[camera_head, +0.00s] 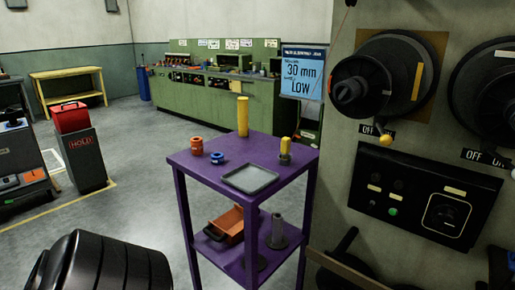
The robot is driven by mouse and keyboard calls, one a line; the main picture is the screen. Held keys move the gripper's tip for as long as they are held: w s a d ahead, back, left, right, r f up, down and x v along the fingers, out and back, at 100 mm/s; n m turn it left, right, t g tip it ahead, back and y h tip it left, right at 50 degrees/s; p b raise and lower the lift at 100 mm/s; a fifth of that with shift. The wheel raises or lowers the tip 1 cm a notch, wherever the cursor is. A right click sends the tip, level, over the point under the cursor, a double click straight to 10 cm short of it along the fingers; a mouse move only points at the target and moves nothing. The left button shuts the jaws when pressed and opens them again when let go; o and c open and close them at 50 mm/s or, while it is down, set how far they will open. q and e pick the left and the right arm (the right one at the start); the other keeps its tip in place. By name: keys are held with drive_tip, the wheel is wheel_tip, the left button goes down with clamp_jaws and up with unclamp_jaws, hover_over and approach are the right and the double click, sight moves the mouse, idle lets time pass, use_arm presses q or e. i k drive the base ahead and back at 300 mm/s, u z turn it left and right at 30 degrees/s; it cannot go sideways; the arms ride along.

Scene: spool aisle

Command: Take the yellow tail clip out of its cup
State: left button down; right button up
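The yellow tail clip (286,146) stands upright in a small grey cup (285,159) near the right edge of the purple table's top (208,164). Its upper part shows above the cup rim, and its lower part is hidden inside. Neither of my grippers shows in the head view, and nothing is touching the clip or the cup.
On the tabletop stand a taller yellow cylinder (243,118), an orange ring-shaped piece (197,146), a blue one (217,158) and a grey tray (250,179). The lower shelf holds an orange bin (225,226). A panel with spools and knobs (422,195) rises close on the right.

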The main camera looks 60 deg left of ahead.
sight(285, 141)
drive_tip(key=u, duration=1.7)
drive_tip(key=k, duration=0.7)
drive_tip(key=z, duration=0.25)
drive_tip(key=i, duration=0.7)
drive_tip(key=u, duration=0.55)
drive_tip(key=i, duration=0.75)
drive_tip(key=u, duration=0.8)
